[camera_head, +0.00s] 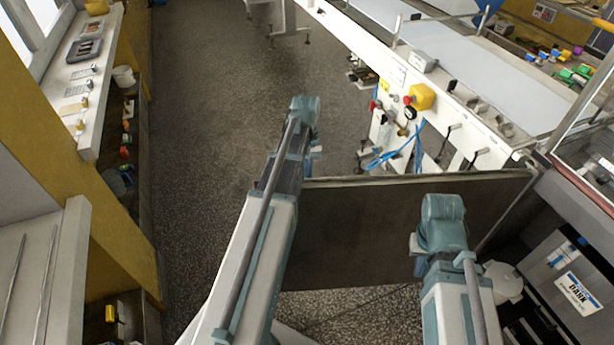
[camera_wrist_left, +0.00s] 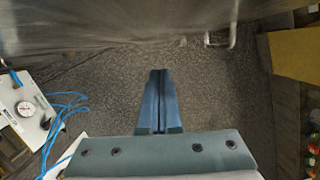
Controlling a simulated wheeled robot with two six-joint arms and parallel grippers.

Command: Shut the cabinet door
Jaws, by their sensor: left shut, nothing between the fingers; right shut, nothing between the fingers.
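The cabinet door (camera_head: 385,225) is a dark, flat panel standing open across the space in front of me, its right end near the cabinet (camera_head: 545,262) at right. My left arm passes over the door's left part, with its wrist beyond the top edge. In the left wrist view my left gripper (camera_wrist_left: 159,73) is shut and empty, over bare floor. The door's dark face (camera_wrist_left: 120,30) fills the top of that view, with a metal bracket-like handle (camera_wrist_left: 232,38) at its edge. My right gripper (camera_head: 416,243) is shut and empty before the door's right half, partly hidden by its wrist.
The white machine (camera_head: 440,90) with hoses, gauges and a yellow box stands beyond the door. A box marked DARK (camera_head: 577,290) and a white container (camera_head: 503,283) are at the cabinet's opening. A shelved yellow wall unit (camera_head: 40,150) lines the left. Speckled floor (camera_head: 215,120) is clear between.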

